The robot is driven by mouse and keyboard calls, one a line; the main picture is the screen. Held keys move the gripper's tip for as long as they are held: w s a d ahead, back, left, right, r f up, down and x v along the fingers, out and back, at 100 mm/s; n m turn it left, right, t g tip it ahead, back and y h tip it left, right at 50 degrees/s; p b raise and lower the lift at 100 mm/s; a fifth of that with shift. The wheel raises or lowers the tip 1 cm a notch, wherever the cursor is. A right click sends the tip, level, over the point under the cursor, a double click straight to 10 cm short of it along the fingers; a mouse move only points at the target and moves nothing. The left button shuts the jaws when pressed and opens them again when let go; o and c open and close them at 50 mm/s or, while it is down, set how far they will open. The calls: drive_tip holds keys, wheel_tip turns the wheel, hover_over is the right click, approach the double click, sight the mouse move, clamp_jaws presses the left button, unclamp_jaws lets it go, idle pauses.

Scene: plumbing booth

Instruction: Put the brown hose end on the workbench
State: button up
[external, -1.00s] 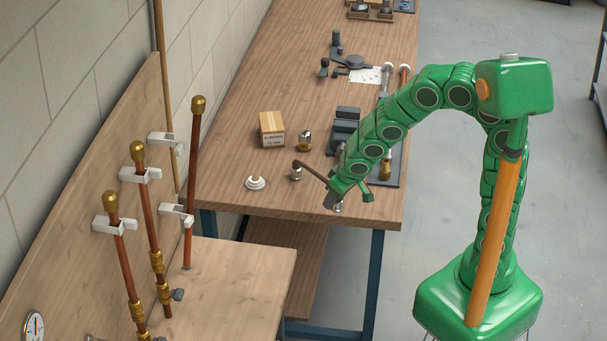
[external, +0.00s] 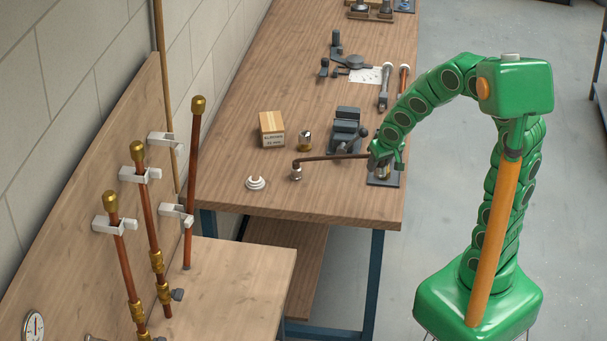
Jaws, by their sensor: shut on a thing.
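The brown hose (external: 335,157) rises from a silver fitting (external: 296,173) on the wooden workbench (external: 330,205) and runs right, nearly level in the picture. Its free end is at my gripper (external: 375,158), which is shut on it. My gripper is over the right part of the bench, just in front of the grey vise and beside a dark plate (external: 384,178). The fingertips partly hide the hose end. I cannot tell whether the hose end touches anything below it.
The grey vise (external: 346,125) stands just behind the hose. A cardboard box (external: 271,129), a brass fitting (external: 305,141) and a white stepped fitting (external: 255,182) stand to the left. The bench's front strip is clear. Copper pipes (external: 151,215) stand at the left.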

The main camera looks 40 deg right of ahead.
drive_tip(key=w+f, duration=0.2)
drive_tip(key=w, duration=0.2)
drive_tip(key=w+a+f, duration=0.1)
drive_tip(key=w+f, duration=0.2)
drive_tip(key=w, duration=0.1)
drive_tip(key=w+f, duration=0.3)
drive_tip(key=w, duration=0.1)
drive_tip(key=shift+w+a+f, duration=0.15)
drive_tip(key=shift+w+f, duration=0.05)
drive_tip(key=shift+w, duration=0.15)
drive_tip(key=shift+x, duration=0.9)
drive_tip(key=shift+w+a+f, duration=0.1)
drive_tip(key=shift+f, duration=0.65)
drive_tip(key=shift+w+a+f, duration=0.1)
drive_tip(key=shift+w+f, duration=0.05)
drive_tip(key=shift+f, duration=0.55)
drive_tip(key=shift+d+f, duration=0.1)
drive_tip(key=shift+f, duration=0.05)
drive_tip(key=o, duration=1.1)
drive_tip(key=shift+o, duration=0.2)
drive_tip(key=v, duration=1.2)
